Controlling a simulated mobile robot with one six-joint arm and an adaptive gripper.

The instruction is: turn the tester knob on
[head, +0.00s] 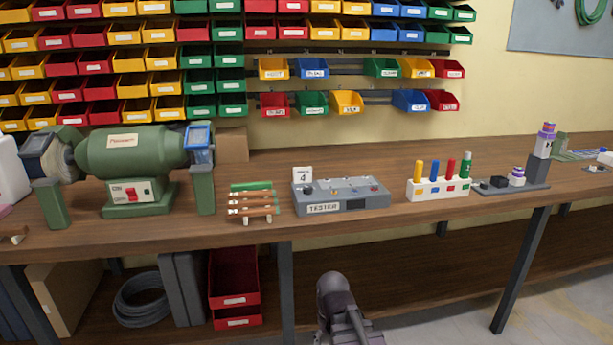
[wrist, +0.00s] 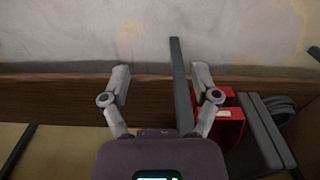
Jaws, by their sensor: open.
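The tester (head: 341,195) is a low grey box on the workbench, in the middle of the head view. It has a "TESTER" label on its front and a small card with the number 4 at its back left. Small knobs and sockets show on its top, too small to tell their setting. In the head view my arm rises at the bottom, in front of the bench and below its top; the fingers cannot be made out there. In the wrist view my gripper (wrist: 160,85) is open and empty, with its fingers apart. The tester is not in the wrist view.
A green bench grinder (head: 135,155) stands left of the tester, with a small rack (head: 252,200) between them. A white block with coloured handles (head: 438,188) stands to the right. Red bins (head: 234,290) sit on the lower shelf. A table leg (wrist: 181,85) crosses the wrist view.

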